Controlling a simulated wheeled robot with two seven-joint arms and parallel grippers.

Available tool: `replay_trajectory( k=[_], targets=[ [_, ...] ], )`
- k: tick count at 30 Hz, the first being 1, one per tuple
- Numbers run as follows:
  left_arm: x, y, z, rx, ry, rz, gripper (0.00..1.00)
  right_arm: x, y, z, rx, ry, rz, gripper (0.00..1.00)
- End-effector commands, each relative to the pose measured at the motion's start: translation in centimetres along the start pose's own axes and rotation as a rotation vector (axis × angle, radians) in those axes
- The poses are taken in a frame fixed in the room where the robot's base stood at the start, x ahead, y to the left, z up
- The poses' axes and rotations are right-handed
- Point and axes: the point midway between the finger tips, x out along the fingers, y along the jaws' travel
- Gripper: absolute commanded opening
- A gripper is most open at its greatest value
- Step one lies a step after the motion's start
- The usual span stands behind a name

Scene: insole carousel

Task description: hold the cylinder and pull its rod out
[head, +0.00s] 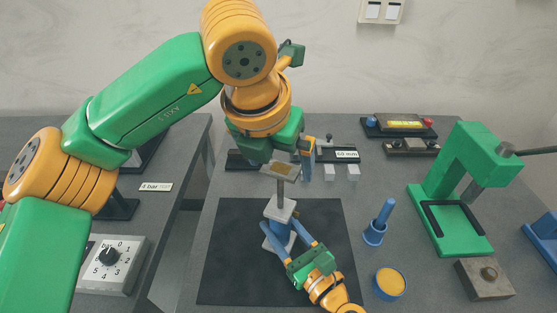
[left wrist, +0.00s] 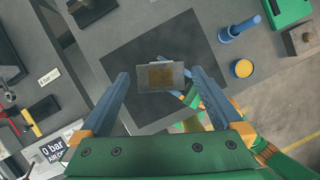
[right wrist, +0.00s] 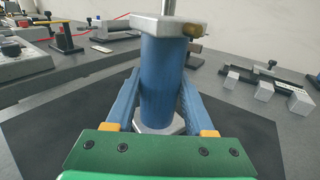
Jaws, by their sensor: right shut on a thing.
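The cylinder (right wrist: 161,80) is a blue barrel with pale grey end caps, upright on the black mat (head: 230,270). In the head view its upper cap (head: 281,210) shows, with the grey rod (head: 281,188) rising from it to a flat plate (head: 284,170) with a tan patch. My right gripper (head: 279,232) is shut on the barrel, one finger on each side. My left gripper (head: 283,158) is above, near the plate. In the left wrist view its fingers are wide apart, with the plate (left wrist: 160,77) between and beyond them, touching neither.
To the right stand a blue peg on a base (head: 376,228), a blue cup with yellow content (head: 390,282) and a green press (head: 450,220). Small grey blocks (head: 340,172) lie behind the mat. A dial box (head: 111,262) is on the left table. The mat's left part is clear.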

Motion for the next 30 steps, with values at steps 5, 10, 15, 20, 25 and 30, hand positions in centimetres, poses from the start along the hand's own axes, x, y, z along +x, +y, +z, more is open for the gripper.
replay_trajectory(
  k=[5,10,15,20,25,30],
  targets=[
    [-1.0,0.0,0.0,0.0,-0.001,0.0,1.0,-0.1,0.2,-0.3,0.0,0.008,0.006,0.0],
    [-5.6,0.0,0.1,-0.001,-0.004,0.001,1.0,-0.1,0.2,-0.4,0.001,0.008,0.007,0.0],
    [-9.8,0.0,0.1,-0.001,-0.002,-0.001,1.0,-0.1,0.2,-0.4,0.001,0.008,0.007,0.0],
    [-11.7,0.1,0.1,-0.001,0.0,0.0,1.0,-0.1,0.2,-0.4,0.001,0.008,0.007,0.0],
    [-11.9,0.1,0.1,0.0,0.001,-0.001,1.0,-0.1,0.2,-0.4,0.002,0.008,0.008,0.0],
    [-11.9,0.1,0.1,0.0,0.001,-0.001,1.0,-0.1,0.2,-0.4,0.002,0.008,0.008,0.0]
  ],
)
